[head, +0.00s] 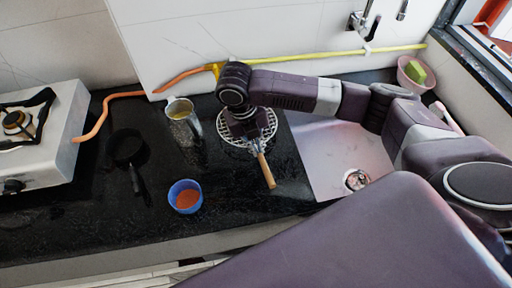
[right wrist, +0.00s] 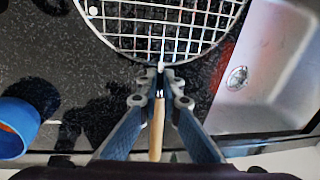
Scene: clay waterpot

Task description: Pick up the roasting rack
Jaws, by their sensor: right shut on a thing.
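The roasting rack (head: 229,138) is a round wire grid with a wooden handle (head: 267,171). In the head view it is at the black counter beside the sink, the handle pointing toward the front edge. My right gripper (head: 253,148) reaches over it from above and partly hides the grid. In the right wrist view, the blue fingers of my right gripper (right wrist: 160,90) are closed around the metal neck between the grid (right wrist: 160,25) and the wooden handle (right wrist: 155,135). I cannot tell whether the rack touches the counter. My left gripper is not in view.
A metal jug (head: 184,118) stands left of the rack. A blue bowl with orange contents (head: 187,196) sits near the front edge. A black pan (head: 127,147) and a stove (head: 40,135) are farther left. The sink (head: 335,150) is at the right.

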